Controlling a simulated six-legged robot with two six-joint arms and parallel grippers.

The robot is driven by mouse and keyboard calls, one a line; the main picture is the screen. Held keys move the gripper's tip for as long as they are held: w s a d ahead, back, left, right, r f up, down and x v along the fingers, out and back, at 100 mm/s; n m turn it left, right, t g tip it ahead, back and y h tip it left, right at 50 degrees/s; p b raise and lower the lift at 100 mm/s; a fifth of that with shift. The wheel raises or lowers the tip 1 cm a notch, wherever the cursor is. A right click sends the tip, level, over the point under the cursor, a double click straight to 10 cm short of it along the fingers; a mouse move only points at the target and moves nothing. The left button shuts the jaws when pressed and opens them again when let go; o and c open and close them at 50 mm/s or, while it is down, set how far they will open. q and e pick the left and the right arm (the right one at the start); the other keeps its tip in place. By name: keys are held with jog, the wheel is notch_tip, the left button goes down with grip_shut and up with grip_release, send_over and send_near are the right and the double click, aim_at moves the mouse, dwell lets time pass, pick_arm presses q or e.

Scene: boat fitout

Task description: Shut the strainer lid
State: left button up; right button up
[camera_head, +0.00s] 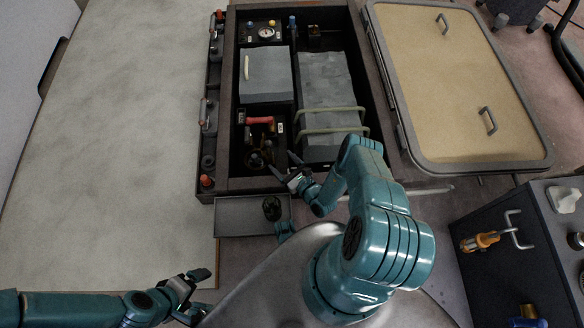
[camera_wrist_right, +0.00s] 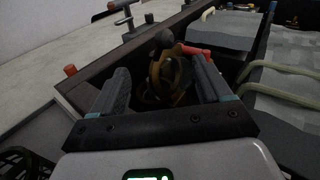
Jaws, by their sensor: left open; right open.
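The strainer (camera_head: 256,160) is a small dark fitting with bronze parts, low in the near left corner of the open compartment. In the right wrist view a bronze-coloured ring (camera_wrist_right: 172,78) and a dark rounded knob (camera_wrist_right: 163,40) show beyond and between my fingers. I cannot tell which part is the lid or how it is tilted. My right gripper (camera_head: 287,174) is open and empty at the near edge of the compartment, just right of the strainer; its fingers also show in the wrist view (camera_wrist_right: 163,80). My left gripper (camera_head: 200,290) is open and empty, low over the deck, away from the strainer.
A red-handled valve (camera_head: 260,120) sits just beyond the strainer. Grey boxes (camera_head: 265,75) and pale hoses (camera_head: 330,110) fill the compartment. A grey tray (camera_head: 240,215) holding a dark item adjoins its near rim. A tan hatch (camera_head: 460,80) lies open at right.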

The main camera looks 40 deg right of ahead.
jog(key=s, duration=0.5)
jog(key=shift+s+a+r+p, duration=0.1)
jog(key=shift+a+r+p, duration=0.1)
jog(key=shift+p, duration=0.2)
